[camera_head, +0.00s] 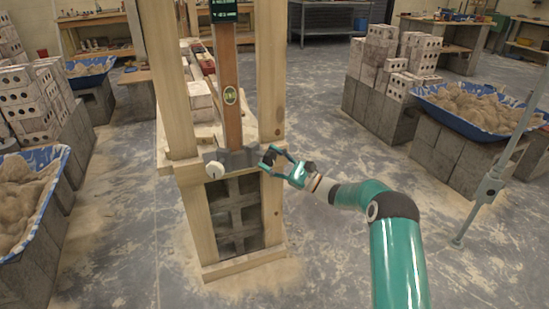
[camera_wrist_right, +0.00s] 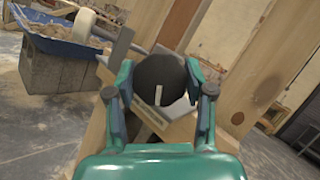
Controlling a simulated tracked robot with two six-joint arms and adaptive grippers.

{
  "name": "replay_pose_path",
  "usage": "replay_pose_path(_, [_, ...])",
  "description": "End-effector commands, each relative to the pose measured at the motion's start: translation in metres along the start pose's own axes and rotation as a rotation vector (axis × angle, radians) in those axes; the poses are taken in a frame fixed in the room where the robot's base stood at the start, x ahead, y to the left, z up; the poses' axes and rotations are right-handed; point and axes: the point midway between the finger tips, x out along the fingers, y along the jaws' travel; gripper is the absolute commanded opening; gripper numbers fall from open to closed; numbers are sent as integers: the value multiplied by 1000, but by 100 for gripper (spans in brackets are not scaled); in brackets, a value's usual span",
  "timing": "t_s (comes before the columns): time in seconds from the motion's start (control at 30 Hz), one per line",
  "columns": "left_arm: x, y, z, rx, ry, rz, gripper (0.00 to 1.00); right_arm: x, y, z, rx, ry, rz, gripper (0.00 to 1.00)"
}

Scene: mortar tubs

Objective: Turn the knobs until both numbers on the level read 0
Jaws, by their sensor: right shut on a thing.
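The level (camera_head: 223,9) is a dark box with green figures at the top edge of the head view; it is partly cut off and its numbers are too small to read surely. A white knob (camera_head: 214,169) sits on the front left of the grey bracket under the brown post; it also shows in the right wrist view (camera_wrist_right: 85,21). A black knob (camera_wrist_right: 158,78) with a pale mark line sits on the bracket's right side. My right gripper (camera_head: 270,157) is shut on this black knob, one finger on each side. My left gripper is out of view.
Wooden uprights (camera_head: 271,70) stand on both sides of the brown post (camera_head: 228,98). Blue tubs of mortar stand on grey blocks at the left (camera_head: 62,157) and right (camera_head: 440,101). A grey metal pole (camera_head: 490,185) rises at the right. The floor in front is clear.

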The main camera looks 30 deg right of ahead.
Motion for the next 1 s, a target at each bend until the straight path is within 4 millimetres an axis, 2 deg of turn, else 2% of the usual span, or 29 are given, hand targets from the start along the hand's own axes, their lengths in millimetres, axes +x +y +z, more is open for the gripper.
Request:
replay_pose_path(0.2, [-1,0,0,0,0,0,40,-2,4,-4,56,8,-17,18])
replay_pose_path(0.63, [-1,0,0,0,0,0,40,-2,5,-6,65,9,-17,18])
replay_pose_path(0.67, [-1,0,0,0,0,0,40,-2,6,-6,65,9,-17,54])
replay_pose_path(0.8, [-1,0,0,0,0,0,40,-2,5,-5,64,7,-17,78])
replay_pose_path(1.0, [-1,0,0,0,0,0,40,0,3,-3,60,4,-19,78])
